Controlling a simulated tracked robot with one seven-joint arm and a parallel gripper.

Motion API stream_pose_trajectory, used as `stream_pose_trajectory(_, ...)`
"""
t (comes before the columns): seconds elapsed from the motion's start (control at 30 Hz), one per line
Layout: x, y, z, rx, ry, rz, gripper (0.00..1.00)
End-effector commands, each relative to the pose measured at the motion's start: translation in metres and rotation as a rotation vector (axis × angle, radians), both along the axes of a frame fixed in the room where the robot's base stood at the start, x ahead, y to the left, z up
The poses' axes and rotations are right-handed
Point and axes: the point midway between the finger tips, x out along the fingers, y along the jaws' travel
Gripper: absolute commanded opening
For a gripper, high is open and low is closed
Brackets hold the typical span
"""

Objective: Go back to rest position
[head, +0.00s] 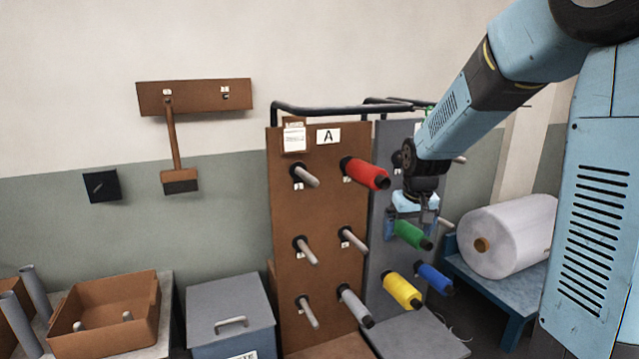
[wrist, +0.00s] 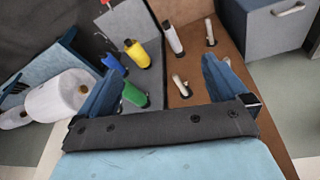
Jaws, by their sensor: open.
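My gripper (head: 412,222) hangs from my blue arm in front of the grey creel panel, just above the green spool (head: 412,235). In the wrist view my gripper (wrist: 160,92) is open, its two blue fingers wide apart with nothing between their tips. The green spool also shows in the wrist view (wrist: 133,95), beside the left finger and partly hidden by it. I cannot tell whether the finger touches it. The green spool sits on a peg of the grey panel.
A red spool (head: 366,174) sits on the brown panel A (head: 325,215). Yellow (head: 403,291) and blue (head: 434,279) spools sit low on the grey panel. Grey pegs stick out around my gripper. A white roll (head: 510,237) lies at right, a grey box (head: 230,315) at left.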

Motion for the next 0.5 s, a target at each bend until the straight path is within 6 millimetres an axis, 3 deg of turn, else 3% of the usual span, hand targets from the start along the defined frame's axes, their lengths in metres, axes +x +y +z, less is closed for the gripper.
stream_pose_trajectory(0.2,-0.048,-0.005,0.045,0.011,-0.048,-0.024,1.0)
stream_pose_trajectory(0.5,-0.118,-0.012,0.088,0.026,-0.106,-0.056,1.0)
